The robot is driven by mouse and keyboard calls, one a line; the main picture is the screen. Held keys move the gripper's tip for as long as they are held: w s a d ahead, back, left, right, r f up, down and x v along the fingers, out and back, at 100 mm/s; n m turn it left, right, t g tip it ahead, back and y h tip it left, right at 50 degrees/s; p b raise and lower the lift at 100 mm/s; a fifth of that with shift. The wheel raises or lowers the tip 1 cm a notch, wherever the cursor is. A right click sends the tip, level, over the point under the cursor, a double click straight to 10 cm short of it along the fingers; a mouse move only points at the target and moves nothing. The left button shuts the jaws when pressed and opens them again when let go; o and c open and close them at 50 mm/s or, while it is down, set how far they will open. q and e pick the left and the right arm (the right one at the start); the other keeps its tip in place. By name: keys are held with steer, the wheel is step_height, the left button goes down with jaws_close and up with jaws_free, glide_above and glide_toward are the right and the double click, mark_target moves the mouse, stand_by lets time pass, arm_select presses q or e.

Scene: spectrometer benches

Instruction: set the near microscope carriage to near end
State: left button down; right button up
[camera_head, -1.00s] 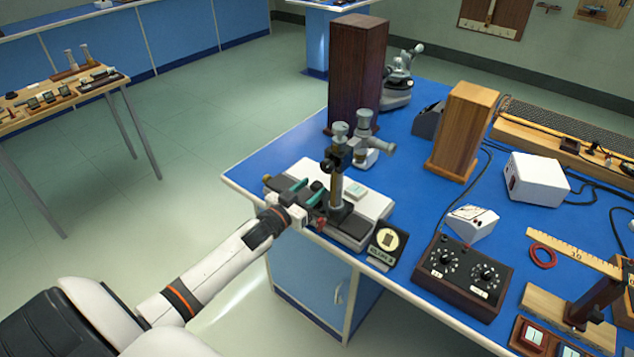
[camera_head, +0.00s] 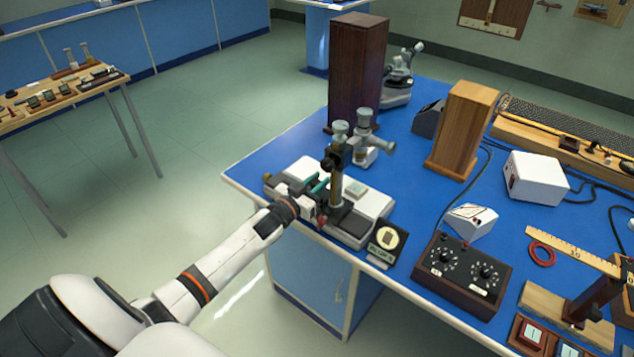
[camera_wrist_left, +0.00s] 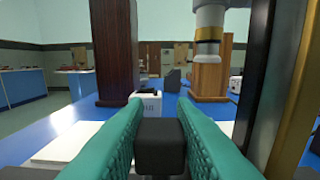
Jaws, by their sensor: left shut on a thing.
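The near microscope (camera_head: 337,180) stands upright on a white and dark base (camera_head: 372,204) at the left front edge of the blue bench. It has a brass and black column with a grey top. My left gripper (camera_head: 317,185) reaches over the left part of the base, just left of the column. In the left wrist view its teal fingers (camera_wrist_left: 160,130) are shut on a small dark block (camera_wrist_left: 160,148), which seems to be a handle of the carriage. The column stands close by on the right there. The arm hides part of the base. My right gripper is out of view.
A dark wooden box (camera_head: 356,70) and a second microscope (camera_head: 397,80) stand behind. A lighter wooden block (camera_head: 462,130) stands farther back.

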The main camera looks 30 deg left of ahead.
arm_select(q)
steer(key=a+b, duration=0.1)
steer(key=a, duration=0.3)
steer(key=a+b, duration=0.2)
steer(key=a, duration=0.3)
steer(key=w+a+b, duration=0.1)
steer(key=a, duration=0.4)
steer(key=shift+f+b, duration=0.15)
steer(key=shift+b, duration=0.2)
steer(key=shift+w+a, duration=0.1)
steer(key=shift+a, duration=0.55)
steer(key=shift+r, duration=0.2)
steer(key=c, duration=1.6)
jaws_free()
steer(key=shift+a, duration=0.1)
steer(key=o, duration=0.4)
steer(key=shift+a+f, duration=0.1)
